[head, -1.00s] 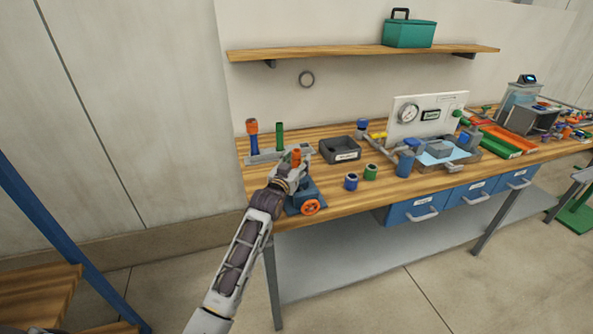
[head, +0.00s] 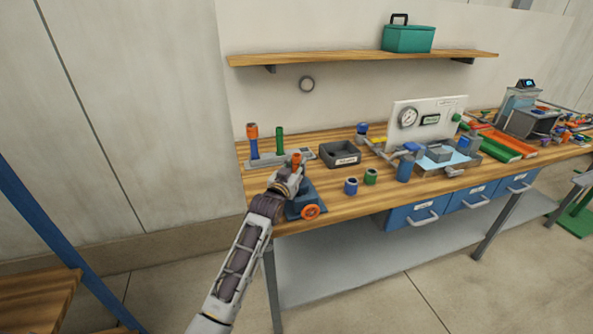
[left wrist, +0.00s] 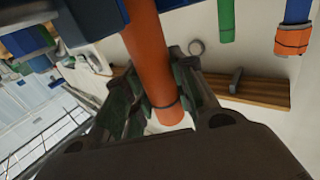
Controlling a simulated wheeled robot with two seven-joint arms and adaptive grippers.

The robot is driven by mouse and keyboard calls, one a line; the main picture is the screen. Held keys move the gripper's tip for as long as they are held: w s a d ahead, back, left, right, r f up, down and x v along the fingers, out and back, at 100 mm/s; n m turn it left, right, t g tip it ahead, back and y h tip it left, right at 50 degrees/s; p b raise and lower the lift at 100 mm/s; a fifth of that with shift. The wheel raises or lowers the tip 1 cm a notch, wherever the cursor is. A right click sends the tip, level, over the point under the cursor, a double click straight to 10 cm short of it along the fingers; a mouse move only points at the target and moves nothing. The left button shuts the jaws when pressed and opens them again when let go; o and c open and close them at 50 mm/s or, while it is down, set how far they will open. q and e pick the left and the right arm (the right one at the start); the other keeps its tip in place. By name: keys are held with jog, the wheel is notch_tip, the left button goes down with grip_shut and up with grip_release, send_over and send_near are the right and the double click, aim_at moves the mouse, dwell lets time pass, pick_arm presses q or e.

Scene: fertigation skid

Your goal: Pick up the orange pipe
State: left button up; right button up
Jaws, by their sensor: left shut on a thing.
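The orange pipe (head: 297,160) stands upright at the left end of the workbench, above a blue vise (head: 305,204) with an orange handwheel. My left gripper (head: 290,176) is shut on it, and the pipe's top shows above the fingers. In the left wrist view the pipe (left wrist: 148,45) runs between the dark fingers of my left gripper (left wrist: 160,85). The gripper hides the pipe's lower part in the head view, so I cannot tell whether it touches the vise. My right gripper is not in view.
Behind the gripper, a grey rack (head: 262,162) holds a blue pipe with orange ends (head: 252,142) and a green pipe (head: 279,141). A dark bin (head: 340,155), a blue fitting (head: 351,187) and a green fitting (head: 371,177) stand to the right. The wall shelf (head: 350,57) is above.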

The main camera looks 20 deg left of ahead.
aim_at(297, 155)
pick_arm(q)
jog(key=shift+r, duration=0.55)
notch_tip(297, 155, up, 5)
jog(key=shift+f+p, duration=0.2)
jog(key=shift+p, duration=0.1)
notch_tip(297, 155, up, 3)
jog(key=shift+r, duration=0.65)
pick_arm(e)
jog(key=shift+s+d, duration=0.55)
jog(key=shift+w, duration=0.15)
